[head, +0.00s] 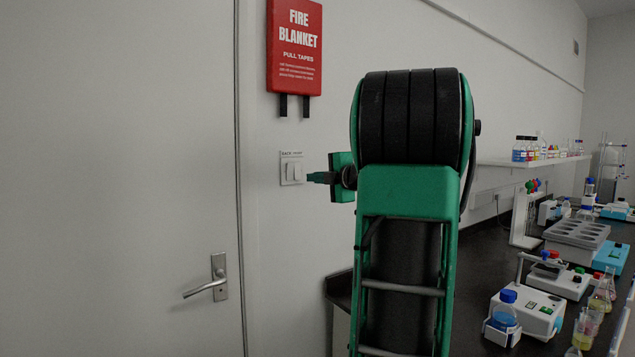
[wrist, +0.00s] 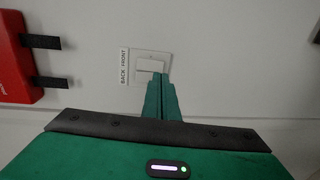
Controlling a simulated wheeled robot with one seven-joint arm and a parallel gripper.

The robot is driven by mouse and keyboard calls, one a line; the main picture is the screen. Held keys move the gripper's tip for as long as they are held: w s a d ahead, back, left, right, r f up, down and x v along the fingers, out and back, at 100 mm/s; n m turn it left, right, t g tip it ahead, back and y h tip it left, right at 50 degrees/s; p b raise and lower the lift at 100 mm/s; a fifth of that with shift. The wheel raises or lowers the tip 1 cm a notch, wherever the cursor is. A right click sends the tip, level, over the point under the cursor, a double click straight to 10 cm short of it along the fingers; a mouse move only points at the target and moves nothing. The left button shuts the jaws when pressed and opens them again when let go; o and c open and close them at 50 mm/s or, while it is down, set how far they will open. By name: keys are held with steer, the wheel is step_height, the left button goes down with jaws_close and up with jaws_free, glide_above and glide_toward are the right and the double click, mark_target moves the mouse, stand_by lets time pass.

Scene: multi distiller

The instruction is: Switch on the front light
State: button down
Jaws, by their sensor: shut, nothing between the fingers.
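A white switch plate (head: 292,169) with two rockers side by side is on the wall between the door and my arm. The light itself is not identifiable.
A red fire blanket box (head: 295,46) with two black tapes hangs above the switch. A closed door (head: 120,180) with a lever handle (head: 206,288) is at left. A dark bench (head: 480,300) crowded with lab equipment runs along the right, below a shelf (head: 532,161) of bottles.

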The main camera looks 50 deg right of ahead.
steer(key=shift+x, duration=2.95)
steer(key=shift+a, duration=0.1)
steer(key=shift+s+a, duration=0.1)
steer(key=shift+s, duration=0.15)
glide_toward(298, 178)
steer(key=s+a+f, duration=0.1)
steer(key=s+f, duration=0.1)
steer(key=s, duration=0.4)
steer(key=shift+s+a+r, duration=0.1)
steer(key=shift+s+a, duration=0.2)
steer(key=shift+s, duration=0.15)
